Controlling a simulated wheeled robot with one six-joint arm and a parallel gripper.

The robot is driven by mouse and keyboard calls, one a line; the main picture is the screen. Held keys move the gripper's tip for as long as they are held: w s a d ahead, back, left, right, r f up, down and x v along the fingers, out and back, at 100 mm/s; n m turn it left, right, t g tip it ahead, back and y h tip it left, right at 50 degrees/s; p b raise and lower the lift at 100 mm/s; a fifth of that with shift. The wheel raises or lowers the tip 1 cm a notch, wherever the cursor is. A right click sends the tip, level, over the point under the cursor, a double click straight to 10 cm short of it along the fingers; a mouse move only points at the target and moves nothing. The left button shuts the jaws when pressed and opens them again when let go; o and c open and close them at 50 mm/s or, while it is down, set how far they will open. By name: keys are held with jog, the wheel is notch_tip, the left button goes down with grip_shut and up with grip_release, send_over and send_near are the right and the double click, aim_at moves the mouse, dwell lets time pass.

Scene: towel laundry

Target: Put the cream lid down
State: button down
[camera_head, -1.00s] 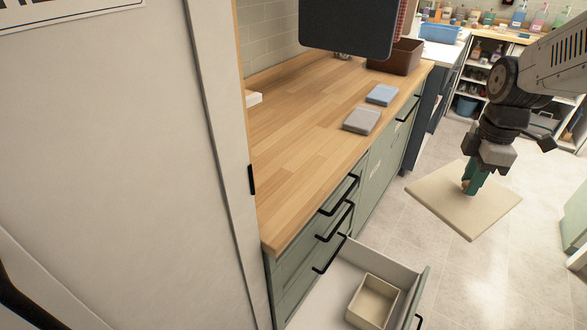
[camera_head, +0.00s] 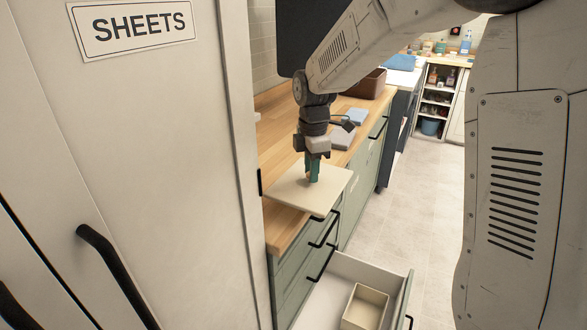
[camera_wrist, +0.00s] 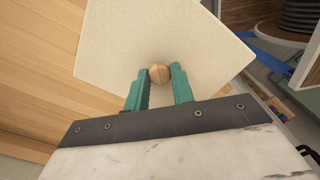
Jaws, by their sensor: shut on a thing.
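The cream lid (camera_head: 285,189) is a flat square panel with a round wooden knob (camera_wrist: 160,73). My gripper (camera_head: 313,177) is shut on the knob from above, its green fingers on either side of it. In the wrist view the lid (camera_wrist: 140,35) fills the upper middle, with my gripper (camera_wrist: 159,85) at its knob. The lid is roughly level over the near part of the wooden counter (camera_head: 272,226), with one side reaching past the front edge. I cannot tell whether it touches the counter.
An open drawer (camera_head: 369,267) below holds a cream box (camera_head: 365,308). A grey folded towel (camera_head: 341,138), a blue one (camera_head: 356,117) and a brown basket (camera_head: 366,85) stand farther back on the counter. A cabinet marked SHEETS (camera_head: 150,120) stands at the left.

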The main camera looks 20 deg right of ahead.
aim_at(299, 162)
jog(key=w, duration=0.6)
jog(key=w+f, duration=0.1)
jog(key=w, duration=0.3)
jog(key=shift+f, duration=1.7)
jog(key=shift+f, duration=0.15)
jog(key=c, duration=1.2)
grip_release()
